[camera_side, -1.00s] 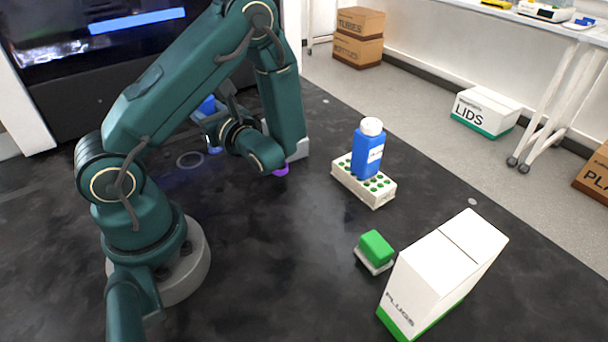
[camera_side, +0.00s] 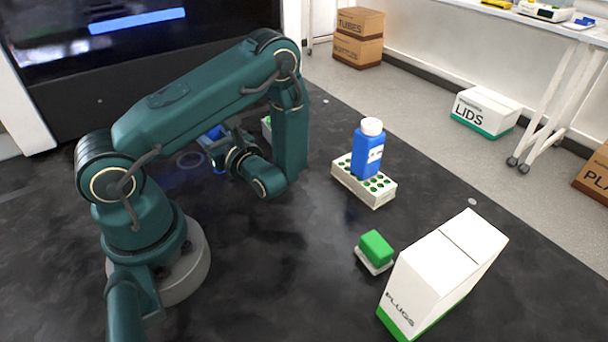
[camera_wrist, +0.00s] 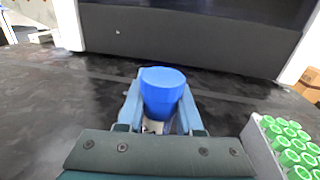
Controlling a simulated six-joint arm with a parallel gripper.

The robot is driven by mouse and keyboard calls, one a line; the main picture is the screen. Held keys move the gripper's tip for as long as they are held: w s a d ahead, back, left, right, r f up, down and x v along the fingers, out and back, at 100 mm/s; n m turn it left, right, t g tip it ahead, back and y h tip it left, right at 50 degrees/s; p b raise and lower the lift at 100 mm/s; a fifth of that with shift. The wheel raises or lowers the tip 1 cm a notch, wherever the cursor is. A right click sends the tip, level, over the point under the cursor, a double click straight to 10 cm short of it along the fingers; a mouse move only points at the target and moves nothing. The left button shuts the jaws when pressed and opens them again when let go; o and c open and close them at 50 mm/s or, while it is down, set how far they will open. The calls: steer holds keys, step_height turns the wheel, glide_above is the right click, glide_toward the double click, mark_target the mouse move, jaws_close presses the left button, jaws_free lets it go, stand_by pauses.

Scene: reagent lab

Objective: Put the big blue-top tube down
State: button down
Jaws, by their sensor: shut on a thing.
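The big blue-top tube shows in the wrist view as a wide blue cap (camera_wrist: 163,92) between the two light-blue fingers of my gripper (camera_wrist: 160,100). My gripper is shut on it. A bit of pale tube shows under the cap; the rest is hidden. In the side view my gripper (camera_side: 216,150) is partly behind my arm, with a small patch of blue cap (camera_side: 213,132) at it. I cannot tell whether the tube's bottom touches the dark surface.
A rack of green-capped tubes (camera_wrist: 290,143) is close on the right in the wrist view. A blue bottle (camera_side: 367,152) stands on a pale rack (camera_side: 382,196). A green block (camera_side: 376,247) and a white PLUGS box (camera_side: 440,265) are in front.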

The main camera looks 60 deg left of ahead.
steer(key=c, duration=0.6)
jaws_free()
steer(key=shift+o, duration=0.2)
